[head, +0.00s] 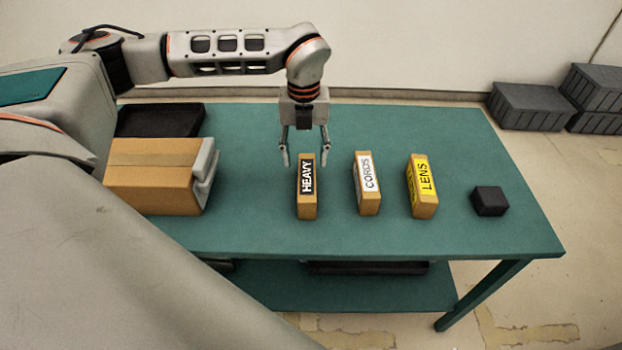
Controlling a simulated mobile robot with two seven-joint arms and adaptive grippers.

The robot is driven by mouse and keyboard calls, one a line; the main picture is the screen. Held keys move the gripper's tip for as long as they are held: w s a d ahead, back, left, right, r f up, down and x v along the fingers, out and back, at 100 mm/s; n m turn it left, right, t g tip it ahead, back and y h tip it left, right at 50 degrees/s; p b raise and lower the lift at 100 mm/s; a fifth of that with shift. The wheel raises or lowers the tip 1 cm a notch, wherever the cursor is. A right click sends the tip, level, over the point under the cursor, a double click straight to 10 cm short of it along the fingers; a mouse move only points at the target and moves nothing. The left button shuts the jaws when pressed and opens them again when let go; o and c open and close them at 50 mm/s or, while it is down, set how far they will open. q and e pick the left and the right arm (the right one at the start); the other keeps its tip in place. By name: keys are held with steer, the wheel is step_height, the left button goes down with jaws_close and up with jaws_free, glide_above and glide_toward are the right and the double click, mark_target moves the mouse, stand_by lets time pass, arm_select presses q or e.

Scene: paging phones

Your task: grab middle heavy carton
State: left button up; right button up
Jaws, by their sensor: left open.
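Three small upright cartons stand in a row on the green table (260,231). The left one is the carton labelled HEAVY (306,201), with a black label. The middle one is the carton labelled CORDS (368,203), with a white label. The right one is the carton labelled LENS (424,203), with a yellow label. My left gripper (305,160) is open and points down over the HEAVY carton, its fingers spread to either side of the carton's top or just behind it. Whether they touch it I cannot tell. My right gripper is not in view.
A larger brown box (152,180) with grey pieces at its side lies at the table's left, before a black tray (160,120). A small black block (489,201) sits at the right. Dark crates (540,106) stand on the floor beyond. The table's back right is clear.

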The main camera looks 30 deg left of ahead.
mark_target(307, 175)
arm_select(q)
step_height(307, 175, down, 2)
steer(key=shift+s+d+f, duration=0.1)
steer(key=shift+d, duration=0.05)
steer(key=f, duration=0.2)
steer(key=s+f, duration=0.1)
steer(key=f, duration=0.1)
steer(key=shift+d+p, duration=0.3)
steer(key=shift+d, duration=0.1)
steer(key=shift+w+f, duration=0.1)
steer(key=shift+f, duration=0.15)
steer(key=c, duration=1.4)
steer(key=shift+w, duration=0.1)
jaws_close()
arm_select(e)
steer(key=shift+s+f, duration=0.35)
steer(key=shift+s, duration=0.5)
